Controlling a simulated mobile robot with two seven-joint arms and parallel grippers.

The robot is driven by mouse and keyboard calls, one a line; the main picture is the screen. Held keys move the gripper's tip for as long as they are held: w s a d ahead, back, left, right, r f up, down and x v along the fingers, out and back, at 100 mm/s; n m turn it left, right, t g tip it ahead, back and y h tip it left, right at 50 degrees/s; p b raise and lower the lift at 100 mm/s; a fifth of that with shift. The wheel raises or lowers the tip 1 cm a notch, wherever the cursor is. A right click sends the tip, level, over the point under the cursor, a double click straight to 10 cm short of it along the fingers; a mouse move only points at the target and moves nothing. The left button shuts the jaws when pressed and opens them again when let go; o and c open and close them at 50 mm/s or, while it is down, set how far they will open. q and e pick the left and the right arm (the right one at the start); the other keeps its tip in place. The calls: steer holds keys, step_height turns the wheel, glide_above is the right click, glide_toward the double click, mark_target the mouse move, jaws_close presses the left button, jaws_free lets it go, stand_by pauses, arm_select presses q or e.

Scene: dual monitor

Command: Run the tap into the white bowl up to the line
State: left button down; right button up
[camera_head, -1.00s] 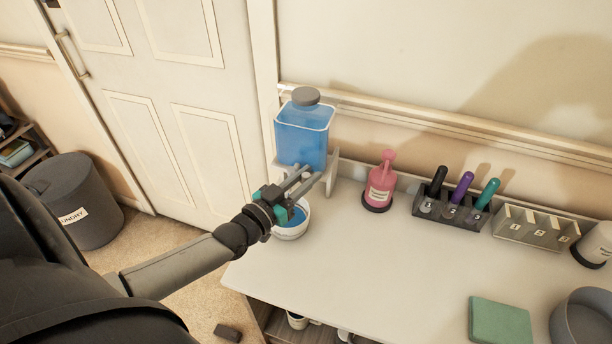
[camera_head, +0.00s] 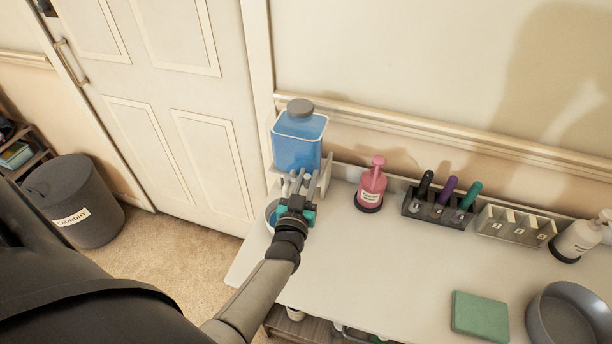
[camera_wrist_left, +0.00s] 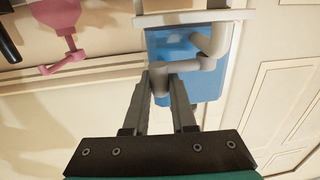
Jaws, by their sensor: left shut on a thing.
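The blue water tank (camera_head: 297,143) with a grey cap stands on a white stand at the table's back left corner. My left gripper (camera_head: 300,180) is in front of the tank's base. In the left wrist view, its fingers (camera_wrist_left: 165,85) are shut on the grey tap (camera_wrist_left: 205,62), at the end of its lever. The white bowl (camera_head: 268,216) is below the tap, mostly hidden by my gripper; a little blue shows inside. Its line and water level cannot be made out. My right gripper is not in view.
A pink pump bottle (camera_head: 371,184) stands right of the tank. Farther right are a rack of markers (camera_head: 439,208), a grey numbered holder (camera_head: 515,226), a white pump bottle (camera_head: 578,238), a green cloth (camera_head: 480,315) and a grey pan (camera_head: 563,318). The table's middle is clear.

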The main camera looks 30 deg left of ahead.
arm_select(q)
steer(key=shift+w+n+g+y, duration=0.3)
steer(key=shift+n+y, duration=0.2)
steer(key=shift+y, duration=0.2)
steer(key=c, duration=0.7)
jaws_free()
steer(key=shift+c, duration=0.2)
steer(key=shift+s, duration=0.1)
